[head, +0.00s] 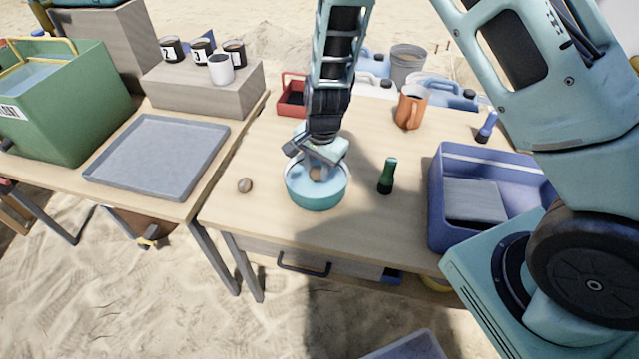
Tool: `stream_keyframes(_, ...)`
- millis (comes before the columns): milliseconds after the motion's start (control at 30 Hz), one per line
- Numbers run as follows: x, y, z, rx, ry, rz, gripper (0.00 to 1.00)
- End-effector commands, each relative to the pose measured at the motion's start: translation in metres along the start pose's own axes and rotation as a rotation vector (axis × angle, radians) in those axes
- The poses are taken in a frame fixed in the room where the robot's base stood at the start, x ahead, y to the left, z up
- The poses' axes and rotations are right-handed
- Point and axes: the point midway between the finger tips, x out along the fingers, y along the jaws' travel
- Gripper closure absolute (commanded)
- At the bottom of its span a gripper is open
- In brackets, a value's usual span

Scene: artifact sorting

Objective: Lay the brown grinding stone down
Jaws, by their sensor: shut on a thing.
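My gripper (317,168) points down over a round teal bowl (317,196) on the right-hand wooden table. Its fingers are shut on a brown rounded thing (316,174), which looks like the brown grinding stone and shows only in part between them. The held stone is at or just inside the bowl's opening; I cannot tell whether it touches the bowl or the water-like pale inside. Another small brown round stone (245,185) lies on the table left of the bowl, apart from it.
A green-black bottle (387,176) stands right of the bowl, near a blue bin (437,205). An orange mug (410,107) and red tray (291,94) are behind. A grey tray (160,150) lies empty on the left table. Table around the small stone is clear.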

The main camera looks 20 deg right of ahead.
Motion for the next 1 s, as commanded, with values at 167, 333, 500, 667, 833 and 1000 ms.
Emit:
stream_keyframes(167,0.013,0.001,0.000,0.000,0.000,0.000,0.90)
stream_keyframes(333,0.037,0.004,0.000,0.000,0.000,0.002,0.90)
stream_keyframes(500,0.046,0.004,0.000,-0.001,0.000,-0.002,0.90)
stream_keyframes(667,0.046,0.004,0.000,-0.001,0.000,-0.002,0.90)
stream_keyframes(833,0.049,0.004,0.000,-0.001,0.001,-0.002,0.60)
stream_keyframes(1000,0.049,0.005,0.000,-0.001,0.000,0.000,0.46)
